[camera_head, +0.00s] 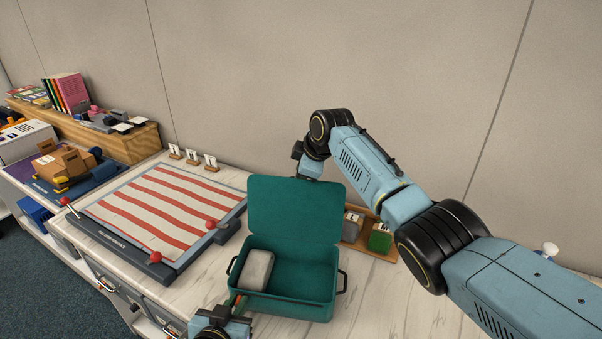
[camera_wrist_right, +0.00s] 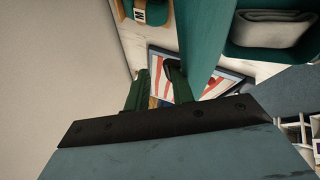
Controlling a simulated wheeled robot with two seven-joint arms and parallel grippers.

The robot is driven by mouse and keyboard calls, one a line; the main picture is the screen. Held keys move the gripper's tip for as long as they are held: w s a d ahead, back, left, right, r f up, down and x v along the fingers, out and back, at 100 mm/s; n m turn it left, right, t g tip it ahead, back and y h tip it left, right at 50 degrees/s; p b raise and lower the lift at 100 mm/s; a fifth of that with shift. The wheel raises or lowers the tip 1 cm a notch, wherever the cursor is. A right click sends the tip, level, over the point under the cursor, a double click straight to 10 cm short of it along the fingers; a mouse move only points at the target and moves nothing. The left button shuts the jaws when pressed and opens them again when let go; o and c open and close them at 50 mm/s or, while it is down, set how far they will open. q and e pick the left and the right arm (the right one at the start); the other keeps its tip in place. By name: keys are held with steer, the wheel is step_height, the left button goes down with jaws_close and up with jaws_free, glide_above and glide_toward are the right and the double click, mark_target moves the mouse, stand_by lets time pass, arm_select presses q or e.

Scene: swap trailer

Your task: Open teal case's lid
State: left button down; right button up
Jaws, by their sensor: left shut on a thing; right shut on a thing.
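The teal case (camera_head: 290,307) stands on the white counter with its lid (camera_head: 290,208) raised and leaning slightly back. A grey block-like item (camera_head: 256,270) lies inside at the left; the case interior also shows in the wrist view. My right arm reaches in from the right, and its gripper (camera_wrist_right: 159,78) is at the lid's top edge, shut on the lid; the head view hides its fingertips behind the lid. My left gripper (camera_head: 237,305) is at the case's front left corner, shut on the case; the exact contact is hard to see.
A red-and-white striped board (camera_head: 165,208) with red knobs lies left of the case. A wooden tray (camera_head: 378,248) with a grey and a green block stands just right of it. Small cards (camera_head: 192,157) stand behind. The counter's front right is clear.

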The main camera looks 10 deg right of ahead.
arm_select(q)
steer(key=shift+s+f, duration=0.2)
steer(key=shift+f, duration=0.2)
arm_select(e)
steer(key=shift+w+d+r, duration=0.2)
steer(key=shift+d, duration=0.1)
arm_select(q)
steer(key=shift+a, duration=0.3)
arm_select(e)
steer(key=v, duration=1.2)
steer(key=shift+a+r, duration=0.1)
arm_select(q)
steer(key=shift+w, duration=0.1)
steer(key=shift+d+r, duration=0.15)
steer(key=shift+r, duration=0.05)
steer(key=shift+w+d+r, duration=0.1)
steer(key=shift+d+r, duration=0.05)
steer(key=shift+r, duration=0.15)
arm_select(e)
steer(key=w+d+r, duration=0.4)
steer(key=d+r, duration=0.2)
steer(key=r, duration=0.3)
steer(key=shift+w+r, duration=0.2)
steer(key=shift+d, duration=0.1)
